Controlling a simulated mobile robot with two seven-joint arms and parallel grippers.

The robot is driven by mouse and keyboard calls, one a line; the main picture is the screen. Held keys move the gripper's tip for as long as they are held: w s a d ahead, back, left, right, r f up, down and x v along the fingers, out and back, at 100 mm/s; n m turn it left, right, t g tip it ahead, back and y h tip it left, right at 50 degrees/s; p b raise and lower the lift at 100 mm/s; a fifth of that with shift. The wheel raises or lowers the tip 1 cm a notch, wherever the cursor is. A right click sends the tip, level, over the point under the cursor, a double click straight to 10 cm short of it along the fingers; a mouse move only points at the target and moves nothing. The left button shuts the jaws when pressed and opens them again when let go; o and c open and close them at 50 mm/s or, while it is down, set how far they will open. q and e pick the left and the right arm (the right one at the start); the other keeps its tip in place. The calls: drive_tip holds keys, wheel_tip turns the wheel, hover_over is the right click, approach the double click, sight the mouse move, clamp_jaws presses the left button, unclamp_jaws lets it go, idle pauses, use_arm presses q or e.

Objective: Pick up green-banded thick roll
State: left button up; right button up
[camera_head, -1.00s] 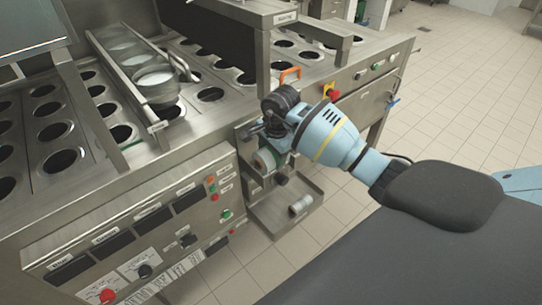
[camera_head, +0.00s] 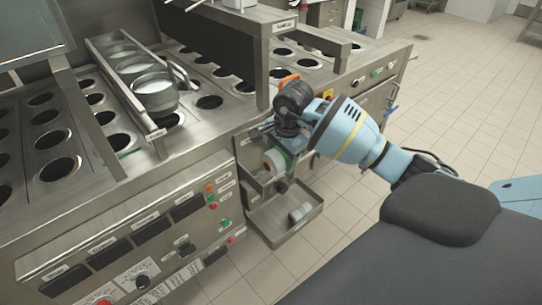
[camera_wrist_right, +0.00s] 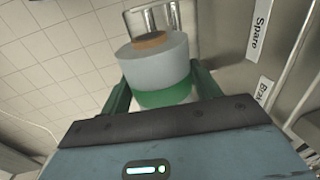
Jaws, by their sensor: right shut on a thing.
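The green-banded thick roll (camera_wrist_right: 155,62) is pale grey with a brown core and a green band at its lower end in the right wrist view. The green fingers of my right gripper (camera_wrist_right: 160,95) are shut on it, one on each side of the band. I cannot tell whether the roll touches the recess. My left gripper is not in view.
A smaller pale roll (camera_head: 300,212) lies in the open steel tray (camera_head: 272,236) below. The steel counter (camera_head: 215,125) with round holes is behind. Tiled floor (camera_head: 440,120) is open to the right.

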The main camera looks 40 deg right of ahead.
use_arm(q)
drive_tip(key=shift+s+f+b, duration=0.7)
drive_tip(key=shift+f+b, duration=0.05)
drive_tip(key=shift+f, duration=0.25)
use_arm(e)
drive_tip(key=s+d+r, duration=0.1)
drive_tip(key=s+d, duration=0.5)
drive_tip(key=s, duration=0.5)
drive_tip(key=shift+s+r, duration=0.15)
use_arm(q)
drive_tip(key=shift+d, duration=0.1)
